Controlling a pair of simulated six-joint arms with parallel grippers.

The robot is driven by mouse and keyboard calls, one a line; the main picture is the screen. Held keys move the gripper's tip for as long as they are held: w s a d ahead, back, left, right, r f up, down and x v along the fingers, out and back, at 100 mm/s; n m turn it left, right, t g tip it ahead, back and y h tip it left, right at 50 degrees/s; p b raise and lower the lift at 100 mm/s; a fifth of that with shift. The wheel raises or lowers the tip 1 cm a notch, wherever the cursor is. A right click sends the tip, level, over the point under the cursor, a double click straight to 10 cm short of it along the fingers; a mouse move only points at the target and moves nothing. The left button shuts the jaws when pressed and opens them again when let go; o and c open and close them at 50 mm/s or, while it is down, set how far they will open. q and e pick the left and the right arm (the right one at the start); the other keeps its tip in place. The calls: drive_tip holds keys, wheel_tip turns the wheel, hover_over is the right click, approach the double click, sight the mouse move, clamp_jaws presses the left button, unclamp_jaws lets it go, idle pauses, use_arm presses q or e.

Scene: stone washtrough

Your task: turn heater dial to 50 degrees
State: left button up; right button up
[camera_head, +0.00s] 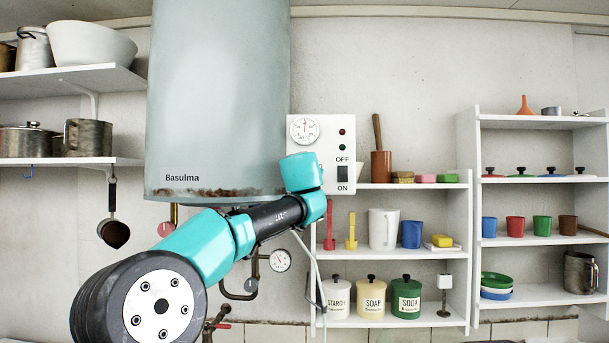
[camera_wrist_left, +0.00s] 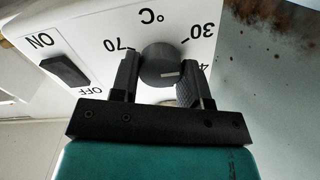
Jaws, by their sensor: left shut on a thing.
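The heater dial (camera_wrist_left: 158,62) is a round dark grey knob on a white control panel (camera_head: 345,133), with °C, 70 and 30 printed around it. The wrist view shows it upside down. A short pale mark on the knob's rim points toward the wrist side of the view; the number it points at cannot be read. My left gripper (camera_wrist_left: 162,72) is shut on the knob, one finger on each side. In the head view my turquoise wrist (camera_head: 303,172) covers the dial and fingers. My right gripper is not in view.
A black ON/OFF rocker switch (camera_wrist_left: 64,69) sits beside the dial, close to the gripper. A round gauge (camera_head: 303,129) is above it. The large grey boiler (camera_head: 218,95) stands left of the panel. A shelf with jars (camera_head: 337,297) is below right.

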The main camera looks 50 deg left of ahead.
use_arm(q)
drive_tip(key=shift+m, duration=0.6)
drive_tip(key=o, duration=0.9)
drive_tip(key=shift+o, duration=0.2)
drive_tip(key=v, duration=1.7)
drive_tip(key=shift+d, duration=0.2)
drive_tip(key=shift+s+r, duration=0.1)
drive_tip(key=shift+s, duration=0.05)
